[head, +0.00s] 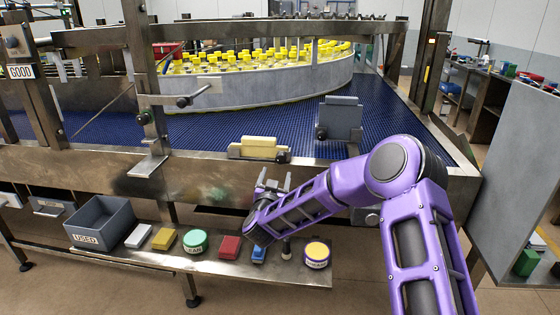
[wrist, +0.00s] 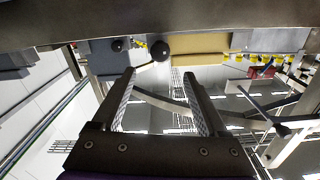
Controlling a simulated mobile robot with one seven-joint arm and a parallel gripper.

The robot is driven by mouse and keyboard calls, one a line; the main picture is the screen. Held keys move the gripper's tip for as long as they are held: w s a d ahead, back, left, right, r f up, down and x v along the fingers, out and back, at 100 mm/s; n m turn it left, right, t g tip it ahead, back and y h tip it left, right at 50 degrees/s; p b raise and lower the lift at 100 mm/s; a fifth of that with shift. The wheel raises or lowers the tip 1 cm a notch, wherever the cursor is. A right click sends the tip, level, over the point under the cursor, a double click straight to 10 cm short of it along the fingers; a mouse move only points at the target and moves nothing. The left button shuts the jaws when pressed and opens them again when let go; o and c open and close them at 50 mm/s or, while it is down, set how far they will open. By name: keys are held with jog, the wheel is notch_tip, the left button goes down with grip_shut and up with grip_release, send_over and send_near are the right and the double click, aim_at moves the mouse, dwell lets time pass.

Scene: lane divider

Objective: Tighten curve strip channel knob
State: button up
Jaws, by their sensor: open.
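A pale yellow block (head: 258,145) sits in a metal channel on the conveyor's front rail, with a dark ball knob (head: 282,157) at its lower right. In the wrist view this knob (wrist: 160,50) hangs just beyond the fingertips, roughly between them, in front of the yellow block (wrist: 198,48). A grey block (head: 340,118) stands on the blue belt with another dark knob (head: 321,133). No label shows which knob is the curve strip channel's. My gripper (head: 273,180) is open and empty, below the yellow block; it also shows in the wrist view (wrist: 159,74).
A metal shelf (head: 210,262) below holds a grey bin (head: 98,222) marked USED, several colored blocks and round tins. A steel post (head: 145,100) with a clamp rod (head: 185,98) stands left. Yellow-capped bottles (head: 260,60) crowd behind the curved guide (head: 270,88).

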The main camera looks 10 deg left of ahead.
aim_at(280, 160)
jog(key=w, duration=1)
jog(key=shift+w+d, duration=0.1)
jog(key=shift+d, duration=0.05)
grip_shut()
jog(key=shift+f+m+b, duration=0.1)
jog(key=shift+m+b, duration=0.2)
jog(key=shift+b, duration=0.25)
